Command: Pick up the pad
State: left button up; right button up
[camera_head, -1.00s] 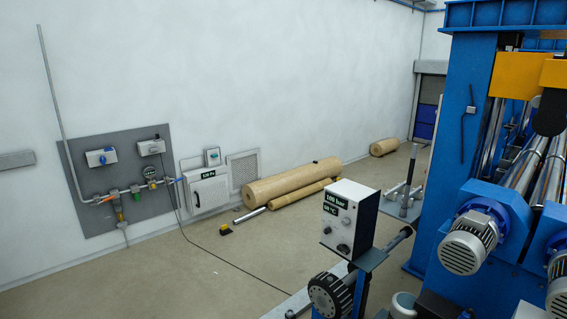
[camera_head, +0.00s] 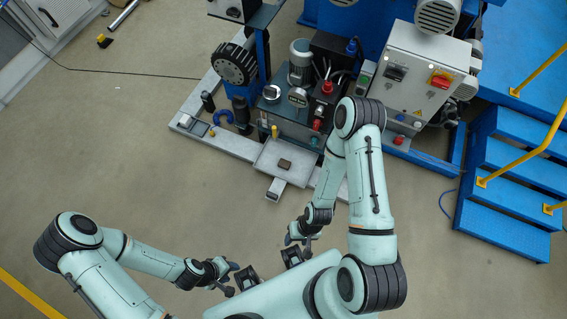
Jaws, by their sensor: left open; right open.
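A small dark brown block (camera_head: 285,163), which looks like the pad, lies on a light grey tray (camera_head: 268,158) at the front of the machine's base. My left gripper (camera_head: 232,278) is open and empty above the floor, below and left of the tray. My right gripper (camera_head: 297,241) is open and empty, below the tray and closer to it. Both grippers are well apart from the block. The block's fine detail is too small to make out.
A pump unit with a red-capped part (camera_head: 326,88) stands behind the tray. A blue shackle (camera_head: 222,117) and small dark and yellow items are on the grey base plate. A grey control cabinet (camera_head: 412,80) and blue steps (camera_head: 505,190) stand right.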

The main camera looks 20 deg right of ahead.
aim_at(284, 164)
jog(key=i+j+z, duration=0.2)
jog(key=j, duration=0.35)
jog(key=k+j+z, duration=0.15)
jog(key=j, duration=0.4)
jog(key=i+j+z, duration=0.7)
jog(key=j, duration=0.2)
jog(key=i+z, duration=0.2)
jog(key=i, duration=0.25)
jog(key=i+j+z, duration=0.2)
jog(key=i, duration=0.25)
